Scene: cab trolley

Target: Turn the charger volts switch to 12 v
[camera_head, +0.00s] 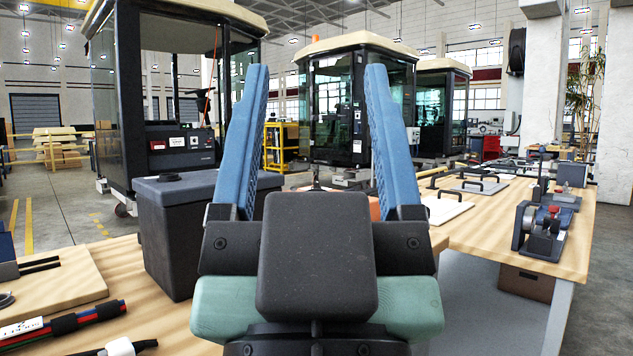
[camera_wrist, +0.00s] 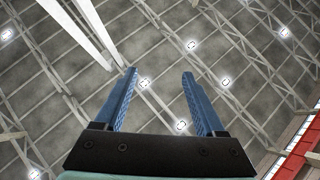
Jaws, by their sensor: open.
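My gripper (camera_head: 316,72) is raised in the middle of the head view with its two blue fingers wide apart and nothing between them. In the wrist view my gripper (camera_wrist: 159,74) is also open and empty, with the hall ceiling behind it. I cannot make out a charger or its volts switch for certain in either view. A large dark box (camera_head: 168,235) with a round black cap stands on the bench just left of my gripper. My gripper hides part of the bench behind it, where a bit of an orange object (camera_head: 375,209) shows.
A wooden board (camera_head: 60,278) and a red-and-blue cable bundle (camera_head: 65,322) lie on the left bench (camera_head: 180,325). The right bench (camera_head: 500,228) holds flat plates with black handles and a small vise-like device (camera_head: 545,232). Glazed cabs (camera_head: 350,105) stand behind.

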